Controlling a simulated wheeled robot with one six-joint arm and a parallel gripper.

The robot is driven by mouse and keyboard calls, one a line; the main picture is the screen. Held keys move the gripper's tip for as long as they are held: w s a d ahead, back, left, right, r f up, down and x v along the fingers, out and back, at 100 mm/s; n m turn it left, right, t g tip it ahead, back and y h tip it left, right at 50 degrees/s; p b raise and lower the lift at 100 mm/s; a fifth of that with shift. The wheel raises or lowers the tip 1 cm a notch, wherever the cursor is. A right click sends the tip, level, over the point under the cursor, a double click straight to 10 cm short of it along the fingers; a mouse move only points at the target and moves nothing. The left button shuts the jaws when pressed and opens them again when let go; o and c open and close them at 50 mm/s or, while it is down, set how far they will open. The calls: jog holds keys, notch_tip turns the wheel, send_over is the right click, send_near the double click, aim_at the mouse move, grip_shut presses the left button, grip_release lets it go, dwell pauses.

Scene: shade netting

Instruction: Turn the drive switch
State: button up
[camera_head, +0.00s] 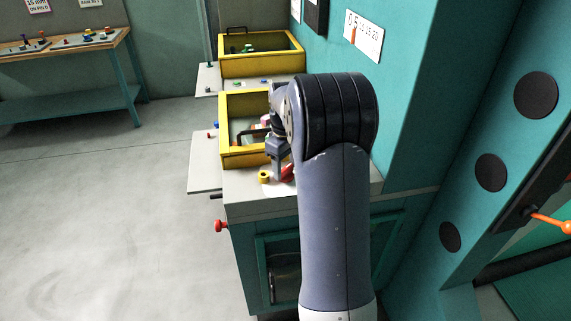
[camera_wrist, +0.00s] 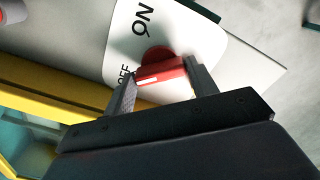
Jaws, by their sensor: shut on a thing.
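The drive switch (camera_wrist: 160,66) is a red knob with a white pointer line on a white plate (camera_wrist: 200,40) marked ON and OFF. In the wrist view the pointer line lies toward the lower left, near the OFF lettering. My gripper (camera_wrist: 160,82) is shut on the knob, with one finger on each side. In the head view my gripper (camera_head: 281,170) reaches down to the cabinet top, and a bit of the red switch (camera_head: 288,173) shows beside it. My arm hides part of the plate there.
A yellow-framed box (camera_head: 230,158) stands just behind the switch, and a second yellow frame (camera_head: 262,69) is farther back. A small yellow part (camera_head: 265,177) sits left of the switch. The floor at left is clear.

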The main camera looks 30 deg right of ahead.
aim_at(285, 168)
jog(key=m+p, duration=0.1)
jog(key=m, duration=0.3)
jog(key=shift+r, duration=0.1)
jog(key=m, duration=0.4)
jog(key=shift+m, duration=0.3)
jog(key=m+p, duration=0.1)
jog(key=m, duration=0.3)
jog(key=shift+m, duration=2.1)
jog(key=o, duration=1)
notch_tip(285, 168, up, 11)
jog(key=shift+f+b, duration=0.15)
jog(key=shift+b, duration=0.25)
